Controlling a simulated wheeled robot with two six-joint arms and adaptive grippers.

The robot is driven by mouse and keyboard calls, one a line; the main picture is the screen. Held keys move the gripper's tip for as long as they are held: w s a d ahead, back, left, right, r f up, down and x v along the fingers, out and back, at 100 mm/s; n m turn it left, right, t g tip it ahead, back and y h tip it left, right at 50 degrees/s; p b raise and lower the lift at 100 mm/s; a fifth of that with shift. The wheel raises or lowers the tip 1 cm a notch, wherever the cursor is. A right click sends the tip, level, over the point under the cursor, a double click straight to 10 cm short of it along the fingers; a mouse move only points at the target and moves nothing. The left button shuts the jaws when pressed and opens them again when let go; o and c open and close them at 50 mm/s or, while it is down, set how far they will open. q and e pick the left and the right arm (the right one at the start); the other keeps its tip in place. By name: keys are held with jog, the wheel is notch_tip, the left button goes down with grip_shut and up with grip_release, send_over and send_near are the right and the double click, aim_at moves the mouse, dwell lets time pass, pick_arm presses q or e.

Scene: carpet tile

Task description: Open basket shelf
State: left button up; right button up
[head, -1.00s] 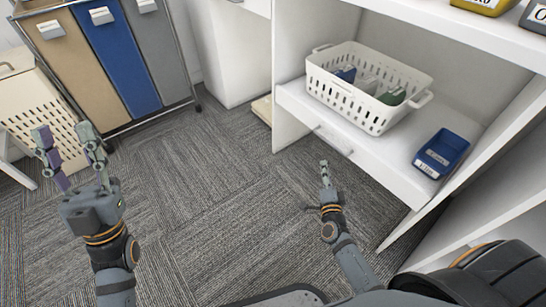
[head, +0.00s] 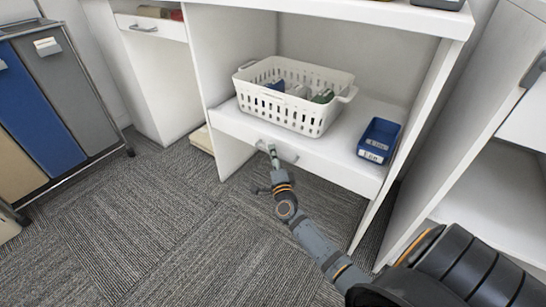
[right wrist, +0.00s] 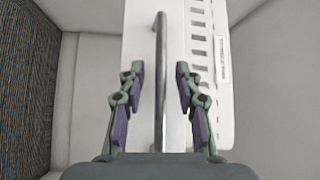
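The basket shelf (head: 325,157) is a white pull-out shelf in a white cabinet. A white perforated basket (head: 318,120) with several small items and a blue bin (head: 379,140) stand on it. A metal bar handle (head: 285,153) is on the shelf's front, and it also shows in the right wrist view (right wrist: 160,60). My right gripper (head: 273,152) is at the left part of the handle. In the right wrist view its two fingers (right wrist: 160,88) are apart, one on each side of the bar, with gaps between. My left gripper is out of view.
A cart with tan, blue and grey panels (head: 68,90) stands at the left. A white drawer unit (head: 150,70) is left of the cabinet. Another white shelf unit (head: 500,160) stands at the right. The grey carpet (head: 160,230) in front of the shelf is open.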

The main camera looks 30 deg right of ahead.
jog(key=shift+w+d, duration=0.15)
jog(key=shift+w, duration=0.2)
jog(key=shift+r, duration=0.1)
grip_shut()
